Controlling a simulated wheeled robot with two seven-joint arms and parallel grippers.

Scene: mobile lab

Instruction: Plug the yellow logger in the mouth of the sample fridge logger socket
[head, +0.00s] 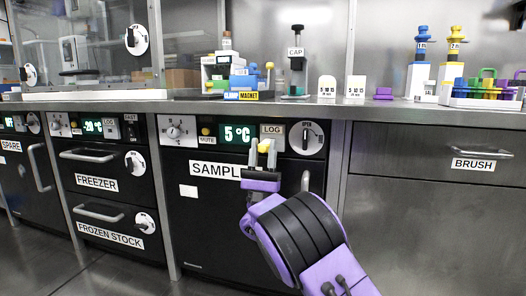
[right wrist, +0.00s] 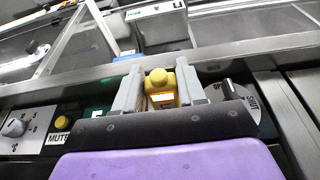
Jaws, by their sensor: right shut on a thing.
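My right gripper (head: 263,155) is shut on the small yellow logger (head: 264,146), in front of the control panel of the sample fridge (head: 222,225). In the right wrist view the logger (right wrist: 158,79) sits between the two grey fingers, its round knob showing. The LOG label (head: 271,129) is just above and right of the fingertips in the head view. The logger socket itself is hidden behind the gripper and logger. I cannot tell whether the logger touches the panel. My left gripper is not in view.
The panel has a 5°C display (head: 237,134), a MUTE button (head: 207,131) and an OPEN/SHUT dial (head: 307,138) close to the right of the gripper. The worktop edge (head: 330,102) runs above, with labware on it. A BRUSH drawer (head: 440,153) is at right.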

